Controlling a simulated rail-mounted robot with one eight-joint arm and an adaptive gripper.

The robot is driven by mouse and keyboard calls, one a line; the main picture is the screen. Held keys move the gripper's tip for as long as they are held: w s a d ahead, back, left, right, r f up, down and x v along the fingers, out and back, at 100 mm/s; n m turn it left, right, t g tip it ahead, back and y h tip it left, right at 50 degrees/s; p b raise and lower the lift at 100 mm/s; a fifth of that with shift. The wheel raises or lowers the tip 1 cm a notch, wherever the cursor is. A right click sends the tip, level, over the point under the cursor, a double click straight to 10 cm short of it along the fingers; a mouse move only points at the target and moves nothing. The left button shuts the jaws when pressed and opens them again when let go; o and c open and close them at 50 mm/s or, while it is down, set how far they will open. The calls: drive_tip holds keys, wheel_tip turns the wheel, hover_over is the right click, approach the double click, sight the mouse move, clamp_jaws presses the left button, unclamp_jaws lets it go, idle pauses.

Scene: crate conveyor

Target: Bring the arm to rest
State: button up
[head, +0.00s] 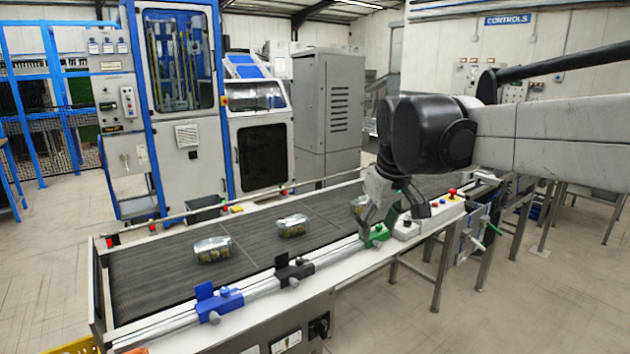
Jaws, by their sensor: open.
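My gripper (392,218) is in the head view at the end of my arm, which reaches in from the right. It points down over the near edge of the conveyor (150,275), close to a green clamp block (376,234). Its fingers are apart and I see nothing held between them. Whether a fingertip touches the green block or the rail cannot be told. Clear packs with dark contents lie on the dark belt: one at the left (212,249), one in the middle (292,226), and one (358,205) partly hidden behind my gripper.
A black block (294,271) and a blue block (219,303) sit on the near rail. A control box with a red button (452,193) is right of my gripper. Machines and a grey cabinet (328,115) stand behind. Floor at the right front is clear.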

drive_tip(key=s+d+f+m+t, duration=0.1)
drive_tip(key=s+d+f+m, duration=0.1)
drive_tip(key=s+f, duration=0.2)
drive_tip(key=s+d+f+m+t, duration=0.1)
drive_tip(key=s+d+f, duration=0.2)
drive_tip(key=s, duration=0.8)
drive_tip(key=s+d+f+m+t, duration=0.1)
drive_tip(key=s+f, duration=0.3)
drive_tip(key=s, duration=0.4)
drive_tip(key=shift+d+f+m, duration=0.4)
drive_tip(key=shift+d+m, duration=0.25)
drive_tip(key=shift+m, duration=0.15)
drive_tip(key=shift+s, duration=0.1)
